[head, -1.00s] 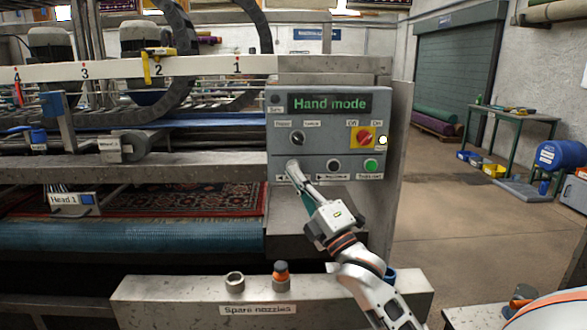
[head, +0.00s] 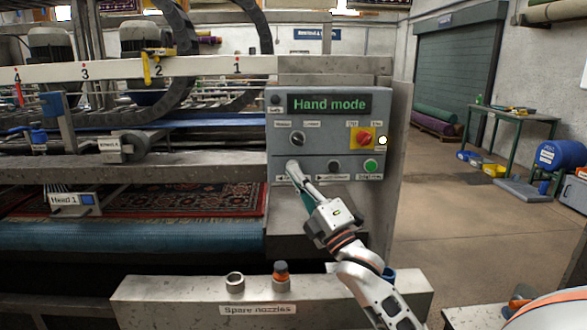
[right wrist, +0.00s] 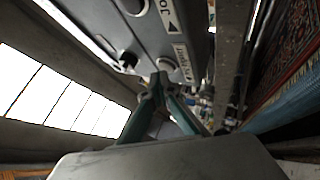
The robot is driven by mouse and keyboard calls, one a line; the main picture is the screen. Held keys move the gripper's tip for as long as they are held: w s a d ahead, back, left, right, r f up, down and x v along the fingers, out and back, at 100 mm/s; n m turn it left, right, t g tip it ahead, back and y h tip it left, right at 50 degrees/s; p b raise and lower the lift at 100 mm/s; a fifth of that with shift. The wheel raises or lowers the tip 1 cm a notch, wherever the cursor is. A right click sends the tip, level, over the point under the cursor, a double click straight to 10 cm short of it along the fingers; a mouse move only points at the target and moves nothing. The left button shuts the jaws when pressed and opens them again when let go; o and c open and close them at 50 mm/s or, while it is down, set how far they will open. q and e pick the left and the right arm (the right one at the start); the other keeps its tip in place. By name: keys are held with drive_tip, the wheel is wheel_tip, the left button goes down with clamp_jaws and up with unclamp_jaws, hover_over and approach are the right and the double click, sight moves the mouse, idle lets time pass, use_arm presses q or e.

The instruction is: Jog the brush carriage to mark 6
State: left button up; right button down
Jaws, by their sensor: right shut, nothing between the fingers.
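The grey control panel (head: 325,140) has a screen (head: 329,104) that reads "Hand mode" in green. My right gripper (head: 293,168) is shut and empty. In the right wrist view the fingertips (right wrist: 160,80) are close to the panel's face. The brush carriage, labelled Head 1 (head: 72,199), sits over the rug at the left. The white scale beam (head: 205,68) shows marks 1 to 4, rising leftward; mark 6 is out of view. My left gripper is not in view.
A middle button (head: 334,166), a green button (head: 371,166) and a red knob on yellow (head: 364,138) are on the panel. A yellow clamp (head: 150,66) hangs near mark 2. The spare nozzles ledge (head: 180,305) runs below. Open floor (head: 480,230) lies right.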

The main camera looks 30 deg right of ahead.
drive_tip(key=shift+w+d, duration=0.2)
drive_tip(key=shift+w, duration=0.1)
idle(0.8)
idle(0.9)
drive_tip(key=shift+s, duration=0.1)
idle(3.7)
drive_tip(key=shift+s+a+p, duration=0.35)
drive_tip(key=shift+s+a, duration=0.1)
drive_tip(key=shift+s, duration=0.15)
drive_tip(key=shift+s+a+p, duration=0.2)
drive_tip(key=shift+s+a, duration=0.25)
drive_tip(key=shift+s, duration=0.25)
drive_tip(key=shift+s+a+p, duration=0.25)
drive_tip(key=shift+s+a, duration=0.15)
drive_tip(key=shift+s, duration=0.35)
drive_tip(key=shift+s+a+p, duration=0.2)
drive_tip(key=shift+s+a, duration=0.25)
drive_tip(key=shift+s, duration=0.25)
